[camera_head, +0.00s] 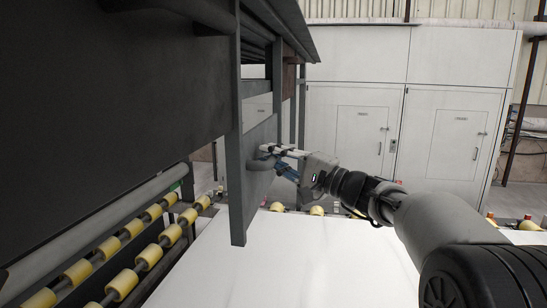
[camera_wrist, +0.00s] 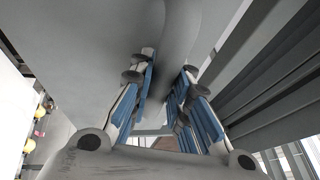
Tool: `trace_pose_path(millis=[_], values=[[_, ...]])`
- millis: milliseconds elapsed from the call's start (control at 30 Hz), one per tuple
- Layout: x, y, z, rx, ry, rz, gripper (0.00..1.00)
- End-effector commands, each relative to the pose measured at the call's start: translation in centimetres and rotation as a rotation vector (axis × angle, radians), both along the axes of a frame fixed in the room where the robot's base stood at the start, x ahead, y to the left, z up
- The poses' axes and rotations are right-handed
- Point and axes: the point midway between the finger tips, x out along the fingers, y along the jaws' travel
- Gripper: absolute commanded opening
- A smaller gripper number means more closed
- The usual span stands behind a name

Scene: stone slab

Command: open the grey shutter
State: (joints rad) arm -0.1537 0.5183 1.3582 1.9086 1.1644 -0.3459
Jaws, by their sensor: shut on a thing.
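The grey shutter (camera_head: 256,136) is a flat panel hanging from the dark frame, seen nearly edge-on in the head view. A rounded grey handle (camera_head: 262,163) sticks out from its right side. My gripper (camera_head: 277,162) reaches in from the right and is shut on this handle. In the wrist view, the grey handle (camera_wrist: 177,45) runs down between the blue-padded fingers of my gripper (camera_wrist: 165,78). The shutter's grey face (camera_wrist: 85,45) fills the upper left there. The exact contact of the pads is partly hidden.
A white slab (camera_head: 290,262) lies below the shutter and my arm. Yellow rollers (camera_head: 122,284) line the left side. A large dark panel (camera_head: 110,90) fills the left. White cabinets (camera_head: 360,130) stand behind, with open space before them.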

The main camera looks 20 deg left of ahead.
Motion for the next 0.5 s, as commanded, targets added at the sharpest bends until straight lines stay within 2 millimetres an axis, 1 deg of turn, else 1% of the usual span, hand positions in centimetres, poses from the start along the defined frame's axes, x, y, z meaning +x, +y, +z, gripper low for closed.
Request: trace_pose_path(millis=[133,267,367,467,500], values=[[0.0,0.0,0.6,0.000,0.000,0.000,0.00],[0.0,0.0,2.5,0.001,-0.003,-0.001,0.00],[0.0,0.0,4.8,0.002,-0.005,0.000,0.00],[0.0,0.0,7.8,0.002,-0.007,-0.001,0.00],[0.0,0.0,9.1,0.001,-0.006,-0.001,0.00]])
